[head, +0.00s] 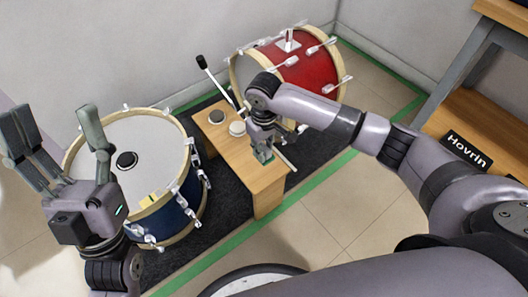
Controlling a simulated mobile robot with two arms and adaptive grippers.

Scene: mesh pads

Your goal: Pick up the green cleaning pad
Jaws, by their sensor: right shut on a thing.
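The green cleaning pad (264,157) is a small green piece at the front part of the wooden bench (256,187). My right gripper (265,154) points down over the bench and is shut on the pad; its fingers hide part of it. I cannot tell whether the pad still touches the bench top. My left gripper (58,138) is open and empty, fingers up, in front of the left edge of the blue drum (187,208).
A red drum (305,72) stands behind the bench. A dark puck (216,117), a pale round pad (237,128) and sticks lie on the bench. A black-headed mallet (201,62) leans behind. A shelf with a "Hovrin" sign (468,149) is right.

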